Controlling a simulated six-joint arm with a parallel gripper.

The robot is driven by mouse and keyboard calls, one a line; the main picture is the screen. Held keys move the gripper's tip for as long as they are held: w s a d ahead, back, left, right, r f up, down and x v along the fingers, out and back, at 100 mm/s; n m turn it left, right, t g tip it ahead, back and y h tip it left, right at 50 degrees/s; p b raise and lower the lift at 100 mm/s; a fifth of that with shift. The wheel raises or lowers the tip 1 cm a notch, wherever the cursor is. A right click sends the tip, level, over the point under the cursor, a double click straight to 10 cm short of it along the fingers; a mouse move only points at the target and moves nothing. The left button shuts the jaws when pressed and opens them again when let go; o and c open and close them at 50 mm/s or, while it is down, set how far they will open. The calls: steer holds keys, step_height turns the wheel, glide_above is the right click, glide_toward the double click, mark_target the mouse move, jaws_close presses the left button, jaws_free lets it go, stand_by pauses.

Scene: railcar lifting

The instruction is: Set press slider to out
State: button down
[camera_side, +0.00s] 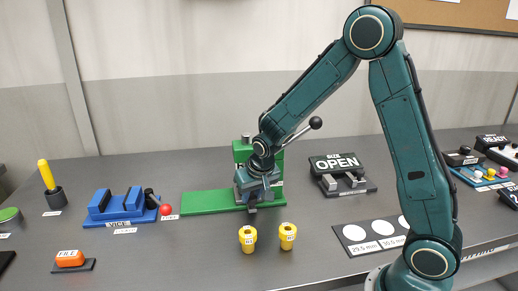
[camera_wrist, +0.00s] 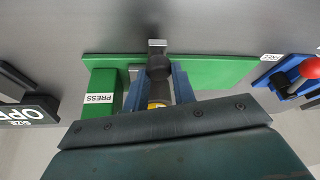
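The green press (camera_side: 242,152) stands at mid-table on a long green base plate (camera_side: 205,202). Its label reads PRESS in the wrist view (camera_wrist: 99,98). A lever with a black ball knob (camera_side: 315,123) slants up to the right. A small grey metal tab (camera_wrist: 157,44) sticks out past the base edge; I take it for the slider's end. My gripper (camera_side: 252,190) is at the front of the press, its blue fingers pointing down. In the wrist view, the fingers (camera_wrist: 160,88) are apart, with a dark round part (camera_wrist: 159,67) and something yellow between them. I cannot tell whether they grip it.
A blue vise (camera_side: 122,207) with a red ball (camera_side: 166,209) is to the left. A black OPEN block (camera_side: 340,172) is to the right, near a plate with white circles (camera_side: 375,234).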

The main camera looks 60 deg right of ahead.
steer(key=w+a, duration=1)
steer(key=shift+w+a, duration=0.1)
steer(key=shift+w, duration=0.1)
steer(key=c, duration=1.4)
jaws_free()
steer(key=shift+o, duration=1.3)
steer(key=shift+s, duration=0.1)
steer(key=v, duration=1.4)
